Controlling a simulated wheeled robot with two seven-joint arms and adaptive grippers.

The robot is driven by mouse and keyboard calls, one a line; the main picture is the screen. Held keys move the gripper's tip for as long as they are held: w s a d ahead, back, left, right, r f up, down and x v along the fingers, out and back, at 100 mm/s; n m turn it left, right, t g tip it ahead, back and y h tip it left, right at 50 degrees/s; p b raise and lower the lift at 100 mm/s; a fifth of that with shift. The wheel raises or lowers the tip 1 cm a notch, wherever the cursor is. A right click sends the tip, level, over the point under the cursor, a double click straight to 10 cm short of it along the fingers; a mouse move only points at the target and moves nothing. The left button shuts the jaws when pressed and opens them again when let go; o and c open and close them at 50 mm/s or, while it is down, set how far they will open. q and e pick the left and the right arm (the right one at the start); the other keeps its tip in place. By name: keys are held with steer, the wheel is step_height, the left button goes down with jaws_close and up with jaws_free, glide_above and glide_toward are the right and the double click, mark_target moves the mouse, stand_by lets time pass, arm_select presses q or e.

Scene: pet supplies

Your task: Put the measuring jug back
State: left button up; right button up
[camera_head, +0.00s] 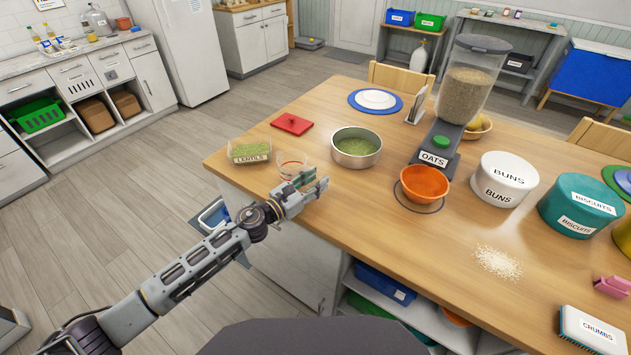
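The measuring jug (290,160) looks like a small clear vessel with red marks, standing on the wooden table near its left front edge. It is partly hidden behind my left gripper (319,178). My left gripper reaches in over the table edge, just in front and to the right of the jug. Its two fingers look apart, with nothing visible between them. Whether it touches the jug cannot be told. A clear tub labelled LENTILS (250,151) stands left of the jug. A steel bowl of green contents (356,148) stands to its right. My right gripper is not in view.
A red lid (292,124) lies behind the jug. An OATS dispenser (436,144) stands over an orange bowl (425,184). BUNS (504,182) and BISCUITS (580,205) tins stand at right. Crumbs (497,262) lie near the front. Bare tabletop lies between the steel bowl and front edge.

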arm_select(q)
steer(key=shift+v, duration=0.85)
steer(key=b+v, duration=0.1)
steer(key=v, duration=0.3)
steer(key=shift+s+a+f, duration=0.15)
steer(key=shift+a, duration=0.05)
steer(key=shift+b+v, duration=0.4)
steer(key=shift+v, duration=1.1)
steer(key=v, duration=0.2)
steer(key=shift+s+a+b, duration=0.2)
steer(key=shift+b, duration=0.15)
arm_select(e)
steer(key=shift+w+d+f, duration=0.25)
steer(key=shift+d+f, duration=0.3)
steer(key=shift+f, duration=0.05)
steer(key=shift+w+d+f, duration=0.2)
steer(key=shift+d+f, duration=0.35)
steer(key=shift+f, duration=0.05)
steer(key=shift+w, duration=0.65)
